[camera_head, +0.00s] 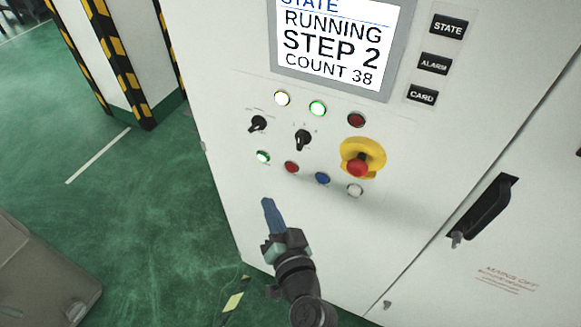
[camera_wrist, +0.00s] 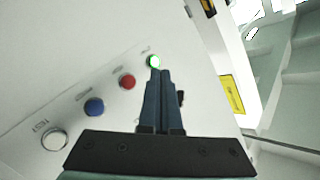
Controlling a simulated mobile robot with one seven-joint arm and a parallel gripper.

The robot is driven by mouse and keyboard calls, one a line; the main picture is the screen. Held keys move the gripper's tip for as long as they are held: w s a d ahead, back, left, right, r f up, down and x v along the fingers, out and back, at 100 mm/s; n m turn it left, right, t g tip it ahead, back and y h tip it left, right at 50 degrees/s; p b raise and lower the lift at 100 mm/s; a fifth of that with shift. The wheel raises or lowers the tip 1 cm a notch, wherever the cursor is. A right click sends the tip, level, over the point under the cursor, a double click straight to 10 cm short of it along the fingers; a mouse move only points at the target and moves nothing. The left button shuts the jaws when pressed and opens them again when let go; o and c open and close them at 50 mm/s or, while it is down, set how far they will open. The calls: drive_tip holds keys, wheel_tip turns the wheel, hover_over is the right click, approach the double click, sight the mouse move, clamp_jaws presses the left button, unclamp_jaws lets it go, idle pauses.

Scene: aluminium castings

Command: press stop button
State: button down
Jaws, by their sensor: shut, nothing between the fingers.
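A small red button (camera_head: 291,167) sits in the lower row of the white cabinet's panel, between a lit green button (camera_head: 263,157) and a blue button (camera_head: 322,178). Its label is too small to read. The red button also shows in the wrist view (camera_wrist: 127,82), left of the fingers. My gripper (camera_head: 267,202) is shut and empty, its blue fingers below the row in the head view. In the wrist view the fingertips (camera_wrist: 161,72) appear just below the lit green button (camera_wrist: 153,61), partly overlapping its edge. I cannot tell whether they touch the panel.
A red mushroom knob (camera_head: 358,165) on a yellow base protrudes to the right. A white button (camera_head: 355,190) ends the row. Two black selector knobs (camera_head: 303,139) sit above. The screen (camera_head: 333,45) reads RUNNING, STEP 2, COUNT 38. A black door handle (camera_head: 487,208) is at right.

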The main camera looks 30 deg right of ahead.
drive_tip(key=w+d+b, duration=0.1)
drive_tip(key=w+d, duration=0.3)
drive_tip(key=d, duration=0.2)
drive_tip(key=shift+w+b, duration=0.3)
drive_tip(key=shift+w, duration=0.1)
idle(1.7)
drive_tip(key=shift+w+d+b, duration=0.2)
drive_tip(key=shift+d+b, duration=0.1)
drive_tip(key=shift+b, duration=0.05)
drive_tip(key=shift+w+d+b, duration=0.25)
drive_tip(key=shift+d+b, duration=0.05)
drive_tip(key=shift+d, duration=0.05)
idle(0.9)
drive_tip(key=shift+s+a, duration=0.55)
drive_tip(key=shift+a, duration=0.1)
drive_tip(key=shift+s+a+p, duration=0.35)
drive_tip(key=shift+s+a, duration=0.45)
drive_tip(key=shift+a, duration=0.2)
drive_tip(key=shift+s+a+p, duration=0.35)
drive_tip(key=shift+s+a, duration=0.4)
drive_tip(key=shift+a, duration=0.25)
